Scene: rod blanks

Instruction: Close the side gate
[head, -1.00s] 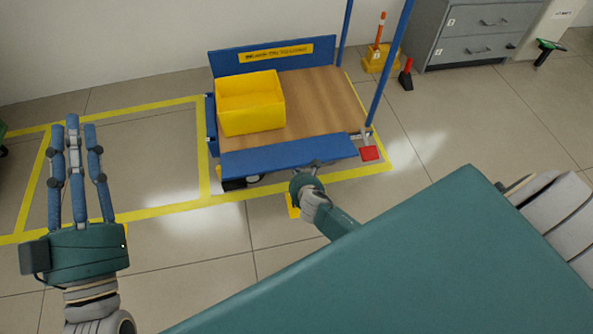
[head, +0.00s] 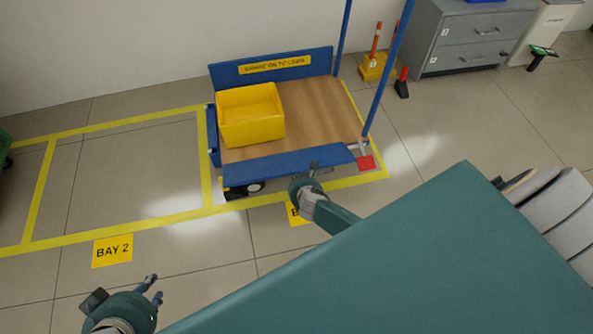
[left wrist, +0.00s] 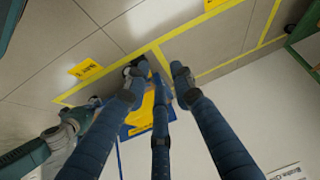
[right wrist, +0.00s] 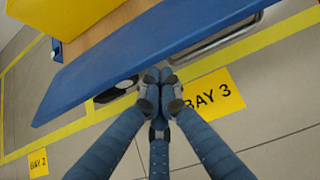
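The side gate (head: 290,165) is a long blue panel along the near side of a cart with a wooden deck (head: 315,105). It appears tilted outward rather than upright. In the right wrist view the gate (right wrist: 130,60) crosses the upper picture. My right gripper (head: 311,172) is at the gate's lower outer edge, right of its middle. Its fingers (right wrist: 160,88) are drawn together with nothing visible between them; whether they touch the panel is unclear. My left gripper (head: 152,287) is low at the left, away from the cart. Its fingers (left wrist: 155,85) are spread and empty.
A yellow bin (head: 250,115) stands on the deck's left part. Blue posts (head: 388,70) rise at the cart's right end, above a red pedal (head: 366,163). A grey drawer cabinet (head: 470,45) stands back right. The floor around the BAY 2 sign (head: 112,250) is clear.

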